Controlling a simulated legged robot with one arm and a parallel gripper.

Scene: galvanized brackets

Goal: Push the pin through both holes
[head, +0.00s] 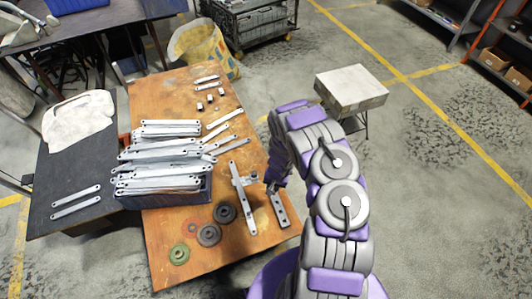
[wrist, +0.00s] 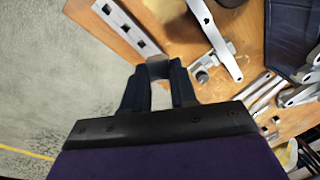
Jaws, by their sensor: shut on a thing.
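My gripper (wrist: 158,75) is shut on a short, shiny grey metal piece, which looks like the pin (wrist: 158,67); the fingers hide part of it. In the head view my gripper (head: 272,186) is over the right edge of the wooden table, small and partly hidden by my arm. A flat bracket with several square holes (wrist: 124,25) lies just beyond the fingertips, and it also shows in the head view (head: 279,207). A long bracket with round end holes (wrist: 215,38) lies to its left in the head view (head: 242,196). I cannot tell whether the pin touches either bracket.
A box heaped with long brackets (head: 165,199) stands on the wooden table (head: 165,100). A small metal fitting (wrist: 203,68) lies beside the long bracket. Loose strips and small blocks lie farther back.

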